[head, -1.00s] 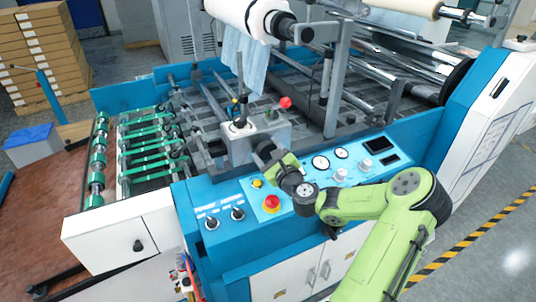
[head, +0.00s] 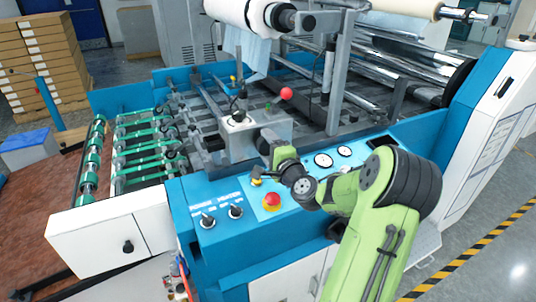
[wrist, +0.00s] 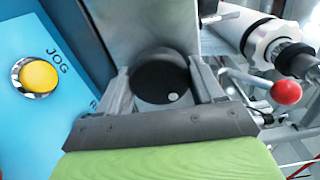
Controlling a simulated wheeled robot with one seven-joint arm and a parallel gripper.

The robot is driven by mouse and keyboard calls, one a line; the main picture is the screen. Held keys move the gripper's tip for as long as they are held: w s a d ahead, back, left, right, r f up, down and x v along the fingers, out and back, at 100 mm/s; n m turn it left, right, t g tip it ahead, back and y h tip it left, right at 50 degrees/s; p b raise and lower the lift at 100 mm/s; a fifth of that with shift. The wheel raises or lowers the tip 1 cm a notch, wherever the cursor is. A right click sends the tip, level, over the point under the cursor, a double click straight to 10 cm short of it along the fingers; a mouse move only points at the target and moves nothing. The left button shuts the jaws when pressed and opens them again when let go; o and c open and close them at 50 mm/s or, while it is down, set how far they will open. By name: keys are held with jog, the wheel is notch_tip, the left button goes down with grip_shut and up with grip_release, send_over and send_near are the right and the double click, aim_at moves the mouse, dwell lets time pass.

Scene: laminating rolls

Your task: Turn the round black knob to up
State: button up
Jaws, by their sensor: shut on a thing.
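The round black knob (wrist: 158,72) is on the grey metal box, seen close up in the wrist view between my two fingers. A small white dot shows at the knob's lower right in that view. My gripper (wrist: 163,84) is shut on the knob, one finger on each side. In the head view my gripper (head: 270,148) is against the front of the grey box (head: 240,142); the knob is mostly hidden there by the gripper.
A yellow JOG button (wrist: 38,76) is left of the gripper. A red emergency button (head: 271,201) and two black selector switches (head: 221,215) are on the blue panel below. A red ball lever (head: 286,94) stands above the box. Gauges (head: 323,160) lie right.

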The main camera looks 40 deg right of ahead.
jog(key=n+b, duration=0.6)
jog(key=shift+f, duration=0.2)
jog(key=shift+r+n+b, duration=0.2)
jog(key=shift+n+b, duration=1.15)
jog(key=shift+n, duration=0.85)
jog(key=o, duration=1)
jog(key=v, duration=1.5)
jog(key=shift+s+a, duration=0.15)
jog(key=shift+s, duration=0.25)
